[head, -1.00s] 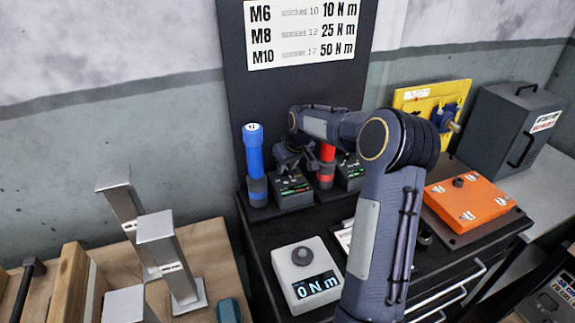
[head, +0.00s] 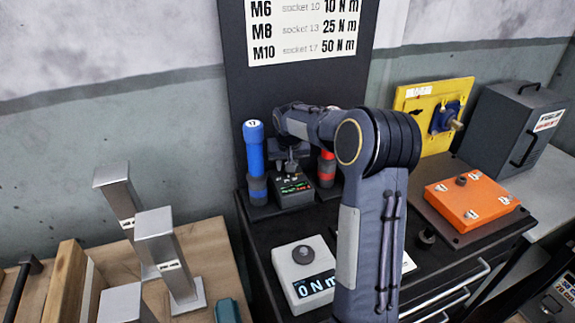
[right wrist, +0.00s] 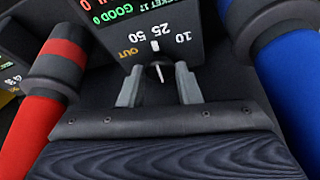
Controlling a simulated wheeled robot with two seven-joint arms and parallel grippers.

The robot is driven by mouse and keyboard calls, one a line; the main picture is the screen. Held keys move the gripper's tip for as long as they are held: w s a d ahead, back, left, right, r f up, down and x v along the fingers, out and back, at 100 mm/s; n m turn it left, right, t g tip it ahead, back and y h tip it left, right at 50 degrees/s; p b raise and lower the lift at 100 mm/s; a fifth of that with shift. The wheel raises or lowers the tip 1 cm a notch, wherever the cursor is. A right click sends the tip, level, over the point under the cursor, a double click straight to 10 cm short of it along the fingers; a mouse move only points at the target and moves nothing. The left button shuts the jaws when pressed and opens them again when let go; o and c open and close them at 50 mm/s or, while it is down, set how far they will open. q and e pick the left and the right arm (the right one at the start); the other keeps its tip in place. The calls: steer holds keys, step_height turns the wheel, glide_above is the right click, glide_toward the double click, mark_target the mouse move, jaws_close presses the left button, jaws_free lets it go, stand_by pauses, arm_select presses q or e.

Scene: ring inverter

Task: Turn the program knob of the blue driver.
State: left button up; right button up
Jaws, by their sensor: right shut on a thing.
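The blue driver (head: 254,160) stands upright on the tool cart, with a dark controller box (head: 294,192) just to its right. The blue driver also shows at the right edge in the right wrist view (right wrist: 288,75). There the box face (right wrist: 165,38) appears upside down, with the marks 10, 25, 50 and OUT and part of a lit display. My right gripper (right wrist: 160,80) is shut on the small program knob (right wrist: 160,72) below those marks. A thin white line shows on the knob. In the head view my right gripper (head: 290,165) is at the box, its fingertips hard to see. My left gripper is out of view.
A red driver (head: 327,170) stands right of the box, partly behind my arm. A white torque display (head: 303,272) reads 0 Nm. Metal posts (head: 165,250) stand at the left.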

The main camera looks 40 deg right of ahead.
steer(key=shift+m, duration=0.6)
steer(key=o, duration=1)
steer(key=shift+c, duration=0.2)
steer(key=v, duration=0.8)
steer(key=shift+w, duration=0.2)
steer(key=shift+a, duration=0.2)
steer(key=s+a+r+n+t+y, duration=0.1)
steer(key=s+a+r+n+y, duration=0.2)
steer(key=s+a, duration=1.1)
steer(key=s+a+f+n+y, duration=0.1)
steer(key=s+a+f, duration=0.2)
steer(key=s, duration=0.5)
steer(key=s+a+f+n+y, duration=0.1)
steer(key=s+a+f+y, duration=0.1)
steer(key=s+a+f, duration=0.2)
steer(key=s+a, duration=0.2)
steer(key=s, duration=0.2)
steer(key=shift+a+f+n+t, duration=0.15)
steer(key=shift+a+n+t, duration=0.15)
steer(key=shift+n, duration=0.1)
